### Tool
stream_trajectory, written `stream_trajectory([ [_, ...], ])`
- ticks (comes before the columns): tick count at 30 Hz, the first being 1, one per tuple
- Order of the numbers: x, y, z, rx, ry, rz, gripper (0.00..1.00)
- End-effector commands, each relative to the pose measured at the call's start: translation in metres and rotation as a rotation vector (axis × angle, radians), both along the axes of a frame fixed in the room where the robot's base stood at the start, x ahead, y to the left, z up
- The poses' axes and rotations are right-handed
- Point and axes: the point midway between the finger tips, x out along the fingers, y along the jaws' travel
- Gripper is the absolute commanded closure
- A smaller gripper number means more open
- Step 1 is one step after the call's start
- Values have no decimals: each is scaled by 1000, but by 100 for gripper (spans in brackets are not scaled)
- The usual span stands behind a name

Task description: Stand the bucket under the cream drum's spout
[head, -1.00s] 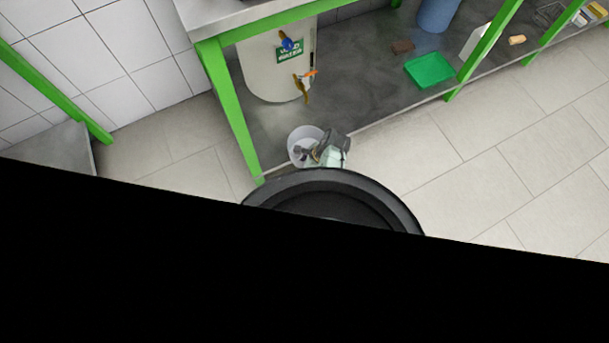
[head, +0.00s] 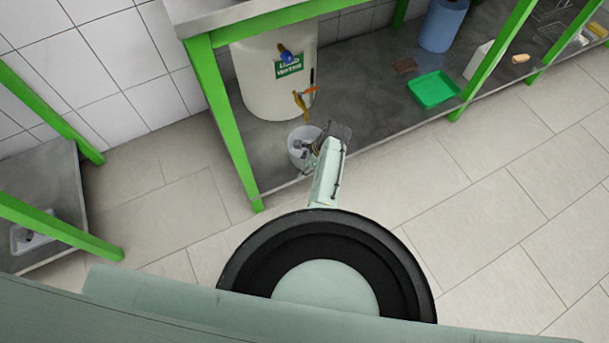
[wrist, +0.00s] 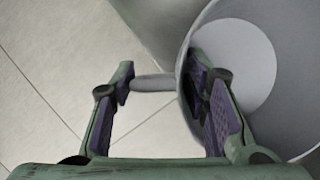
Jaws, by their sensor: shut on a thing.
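The cream drum (head: 262,85) stands on the low shelf under the green-framed bench, with a green label. Its brass spout (head: 301,102) with an orange lever points down at the front. The pale grey bucket (head: 294,152) is upright just in front of and below the spout, over the shelf near its front edge; I cannot tell if it touches the shelf. My gripper (head: 312,150) is shut on the bucket at its near right side. In the wrist view, a grey bar spans between my fingers (wrist: 158,100), and the right finger overlaps the bucket's mouth (wrist: 235,62).
A green bench leg (head: 225,130) stands left of the bucket. Floor at the right is clear. Another green-framed bench (head: 62,195) stands at the left.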

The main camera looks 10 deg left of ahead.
Motion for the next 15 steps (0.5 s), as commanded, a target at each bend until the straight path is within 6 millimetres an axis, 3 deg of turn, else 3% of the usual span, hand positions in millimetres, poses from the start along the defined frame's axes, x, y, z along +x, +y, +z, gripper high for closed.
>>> stream_trajectory([
  [15,52,8,-7,1,-3,-1,100],
])
